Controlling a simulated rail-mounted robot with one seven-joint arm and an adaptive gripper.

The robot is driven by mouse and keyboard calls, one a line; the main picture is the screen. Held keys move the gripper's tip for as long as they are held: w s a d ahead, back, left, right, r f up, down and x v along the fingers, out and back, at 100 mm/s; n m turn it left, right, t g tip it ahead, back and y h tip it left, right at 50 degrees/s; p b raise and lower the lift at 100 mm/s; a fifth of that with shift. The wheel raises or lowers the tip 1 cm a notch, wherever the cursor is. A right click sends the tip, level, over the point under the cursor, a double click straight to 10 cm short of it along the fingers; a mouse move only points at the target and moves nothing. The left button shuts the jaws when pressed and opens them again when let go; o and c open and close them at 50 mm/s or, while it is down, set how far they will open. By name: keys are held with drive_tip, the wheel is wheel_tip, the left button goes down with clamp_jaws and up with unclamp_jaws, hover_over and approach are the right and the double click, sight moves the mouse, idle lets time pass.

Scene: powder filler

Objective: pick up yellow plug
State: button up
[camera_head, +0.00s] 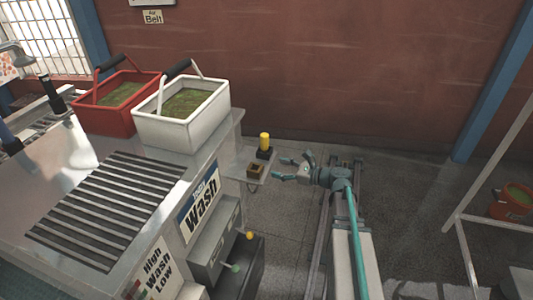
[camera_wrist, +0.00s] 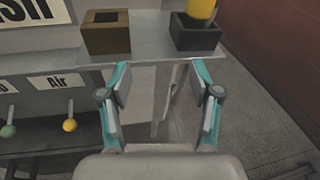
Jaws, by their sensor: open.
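The yellow plug (camera_head: 264,142) stands upright in a dark square holder (camera_head: 264,154) on a small shelf at the end of the counter. In the wrist view the plug (camera_wrist: 201,9) shows at the top right, its top cut off by the frame edge, in the dark holder (camera_wrist: 195,35). My gripper (camera_head: 281,168) is open and empty, just right of the shelf and apart from the plug. In the wrist view my gripper's fingers (camera_wrist: 160,95) are spread in front of the shelf edge, with the plug ahead and to the right.
An empty-looking brown square holder (camera_wrist: 106,33) sits left of the dark one on the grey shelf (camera_wrist: 150,47). Below are levers with yellow (camera_wrist: 70,125) and green (camera_wrist: 9,130) knobs. A white basket (camera_head: 183,108) and red basket (camera_head: 115,98) stand on the counter. A brick wall rises behind.

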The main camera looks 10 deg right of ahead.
sight(264, 141)
drive_tip(key=w+d+r+m+t+b, duration=0.1)
drive_tip(key=w+d+r+m+t, duration=0.15)
drive_tip(key=r, duration=0.35)
drive_tip(key=shift+y, duration=0.4)
drive_tip(key=x, duration=0.4)
drive_tip(key=p+x, duration=0.1)
drive_tip(key=x, duration=0.4)
drive_tip(key=shift+w+a+f, duration=0.2)
drive_tip(key=shift+w, duration=0.1)
clamp_jaws()
drive_tip(key=shift+r, duration=0.15)
